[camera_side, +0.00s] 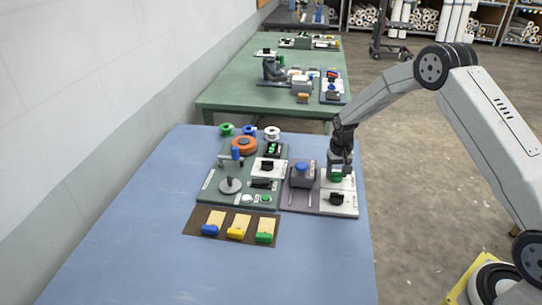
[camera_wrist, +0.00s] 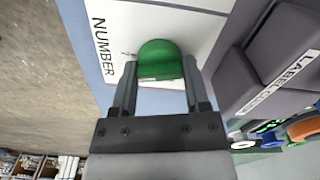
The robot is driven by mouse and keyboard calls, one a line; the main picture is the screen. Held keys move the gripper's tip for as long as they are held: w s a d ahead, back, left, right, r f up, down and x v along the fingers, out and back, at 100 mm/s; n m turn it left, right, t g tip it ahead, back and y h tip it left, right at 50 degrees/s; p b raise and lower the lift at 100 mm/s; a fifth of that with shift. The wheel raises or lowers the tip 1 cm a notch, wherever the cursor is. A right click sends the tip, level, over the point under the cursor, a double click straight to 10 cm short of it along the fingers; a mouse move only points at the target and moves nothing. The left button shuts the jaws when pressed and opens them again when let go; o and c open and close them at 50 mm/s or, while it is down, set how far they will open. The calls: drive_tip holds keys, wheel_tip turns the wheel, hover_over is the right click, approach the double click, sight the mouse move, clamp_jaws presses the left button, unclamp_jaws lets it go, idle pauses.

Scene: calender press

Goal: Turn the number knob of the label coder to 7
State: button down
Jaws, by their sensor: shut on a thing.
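The number knob (camera_wrist: 160,62) is green and round, set on a white plate (camera_wrist: 120,28) printed NUMBER. In the wrist view my gripper (camera_wrist: 160,72) has its two fingers on either side of the knob, shut on it. The knob's pointer and most digits are hidden or too small to read. In the side view my gripper (camera_side: 338,168) reaches down onto the green knob (camera_side: 336,177) at the right of the label coder. The label coder (camera_side: 303,172) is a grey-purple block on a board, and its printed label shows in the wrist view (camera_wrist: 282,84).
A second white plate with a black knob (camera_side: 337,199) lies in front of the number knob. A green board (camera_side: 215,190) with a lever, spools and a black switch stands to the left. A brown mat (camera_side: 195,226) holds several coloured-ended tags. The front of the blue table (camera_side: 170,275) is clear.

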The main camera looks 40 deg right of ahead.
sight(337, 172)
drive_tip(key=shift+m, duration=1.5)
drive_tip(key=shift+c, duration=0.3)
unclamp_jaws()
drive_tip(key=shift+r, duration=3.95)
